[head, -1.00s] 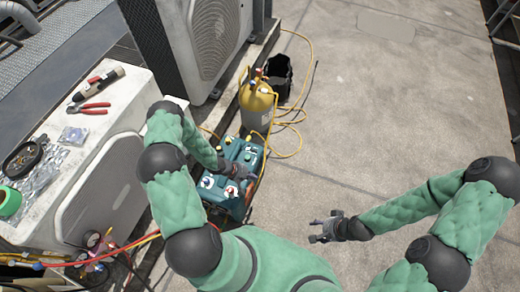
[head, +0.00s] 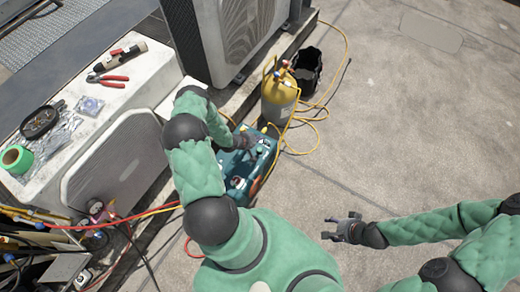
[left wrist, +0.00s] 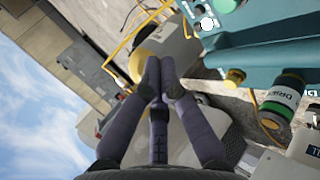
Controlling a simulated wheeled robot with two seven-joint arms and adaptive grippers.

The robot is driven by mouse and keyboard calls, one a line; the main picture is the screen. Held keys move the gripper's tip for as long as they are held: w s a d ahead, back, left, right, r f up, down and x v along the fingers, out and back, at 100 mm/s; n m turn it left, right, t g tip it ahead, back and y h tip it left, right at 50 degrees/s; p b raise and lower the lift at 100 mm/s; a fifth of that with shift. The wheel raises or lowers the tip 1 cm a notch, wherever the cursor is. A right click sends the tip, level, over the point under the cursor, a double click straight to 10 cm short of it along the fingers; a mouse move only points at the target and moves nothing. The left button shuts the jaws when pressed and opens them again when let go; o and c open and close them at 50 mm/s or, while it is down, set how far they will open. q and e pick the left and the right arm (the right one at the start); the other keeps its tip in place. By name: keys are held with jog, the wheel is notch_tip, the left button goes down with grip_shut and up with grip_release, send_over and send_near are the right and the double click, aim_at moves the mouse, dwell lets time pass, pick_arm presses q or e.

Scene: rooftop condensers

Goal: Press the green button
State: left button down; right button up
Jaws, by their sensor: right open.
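A teal machine (head: 262,160) stands on the ground beside the white condenser units, partly hidden by my left arm. In the left wrist view its teal side and top edge (left wrist: 262,62) fill the upper right. A small green round part (left wrist: 226,5) shows at the top edge of that view; I cannot tell whether it is the green button. My left gripper (head: 252,143) is over the machine in the head view. In the left wrist view its fingertips (left wrist: 161,64) meet, with nothing seen between them. My right gripper (head: 343,228) is open and empty above bare ground.
A yellow cylinder (head: 279,100) with a yellow hose and a black bucket (head: 307,68) stand behind the machine. A canister with a green band (left wrist: 286,95) is on the machine's side. Pliers (head: 108,80) and green tape (head: 17,158) lie on the white unit. Ground at right is clear.

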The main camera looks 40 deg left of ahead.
aim_at(258, 151)
pick_arm(q)
notch_tip(258, 151, down, 8)
jog(key=b, duration=0.6)
jog(key=shift+f+b, duration=0.2)
jog(key=shift+b, duration=0.15)
jog(key=shift+f, duration=0.25)
dwell(0.8)
jog(key=shift+f, duration=0.35)
jog(key=shift+d+f, duration=0.1)
jog(key=shift+f, duration=0.7)
dwell(1.1)
jog(key=shift+s+r, duration=0.1)
jog(key=shift+r, duration=0.05)
jog(key=shift+r+p, duration=0.95)
jog(key=shift+r, duration=0.1)
jog(key=shift+r, duration=0.1)
